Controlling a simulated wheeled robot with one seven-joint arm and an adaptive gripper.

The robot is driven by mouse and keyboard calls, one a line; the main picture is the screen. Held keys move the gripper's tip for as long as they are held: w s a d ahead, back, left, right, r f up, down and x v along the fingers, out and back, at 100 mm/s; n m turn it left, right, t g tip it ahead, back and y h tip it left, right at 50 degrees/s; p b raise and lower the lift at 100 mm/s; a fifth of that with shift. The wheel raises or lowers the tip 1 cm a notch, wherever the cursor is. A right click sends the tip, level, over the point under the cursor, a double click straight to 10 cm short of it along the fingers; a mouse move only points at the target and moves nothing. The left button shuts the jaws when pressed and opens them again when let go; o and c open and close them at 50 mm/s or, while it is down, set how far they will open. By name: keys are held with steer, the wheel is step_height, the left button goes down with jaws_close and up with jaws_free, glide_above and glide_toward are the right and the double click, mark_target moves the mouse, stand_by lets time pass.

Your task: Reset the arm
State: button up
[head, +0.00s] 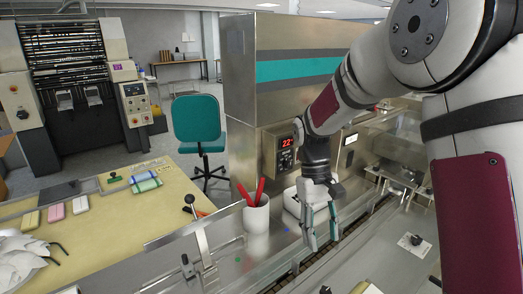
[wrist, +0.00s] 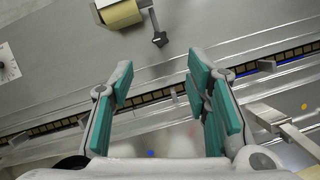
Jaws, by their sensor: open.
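My gripper (head: 320,227) hangs from my arm over the flow wrapper's infeed, in front of the steel cabinet. In the wrist view my gripper (wrist: 163,92) has its teal-padded fingers spread wide, with nothing between them. The conveyor channel (wrist: 60,124) with its chain runs below the fingers. How high the fingertips are above it is hard to tell.
A white cup (head: 256,214) with red-handled tools stands left of my gripper. A clamp lever (head: 201,240) rises at the infeed's near side. The steel cabinet (head: 243,120) with a lit red display (head: 286,142) stands behind. A tan table (head: 110,232) holds small blocks and rolls.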

steer(key=s+d+r+m+t, duration=0.15)
steer(key=s+r+t, duration=0.25)
steer(key=s+r, duration=0.65)
steer(key=s+r+m+t+y, duration=0.1)
steer(key=s+r+t, duration=0.3)
steer(key=s, duration=0.6)
steer(key=shift+s+m+t, duration=0.15)
steer(key=shift+m+t, duration=0.2)
steer(key=shift+t, duration=0.05)
steer(key=shift+d, duration=0.1)
